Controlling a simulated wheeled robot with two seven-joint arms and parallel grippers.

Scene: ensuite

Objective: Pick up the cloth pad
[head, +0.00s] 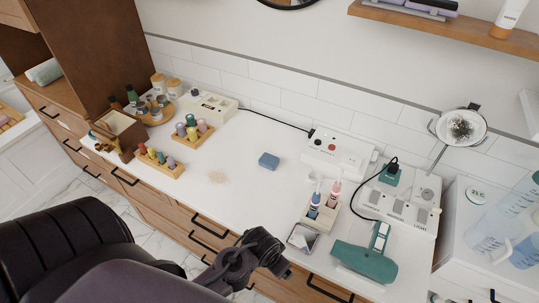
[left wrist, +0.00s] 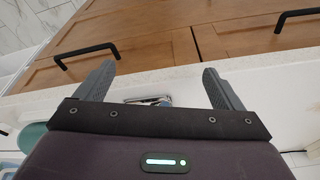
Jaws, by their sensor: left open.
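The cloth pad appears to be the small blue block (head: 269,161) lying flat on the white countertop, near its middle, in the head view. My left gripper (head: 262,254) is at the front edge of the counter, nearer to me than the pad and apart from it. In the left wrist view its two grey fingers are spread with nothing between them (left wrist: 157,82). The pad does not show in the left wrist view. My right gripper is in neither view.
A small metal-rimmed tray (head: 302,238) sits near my left gripper, with a teal tool (head: 365,262) to its right. A holder with bottles (head: 320,213) and a white box (head: 338,152) stand right of the pad. Pegged racks (head: 160,163) are left.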

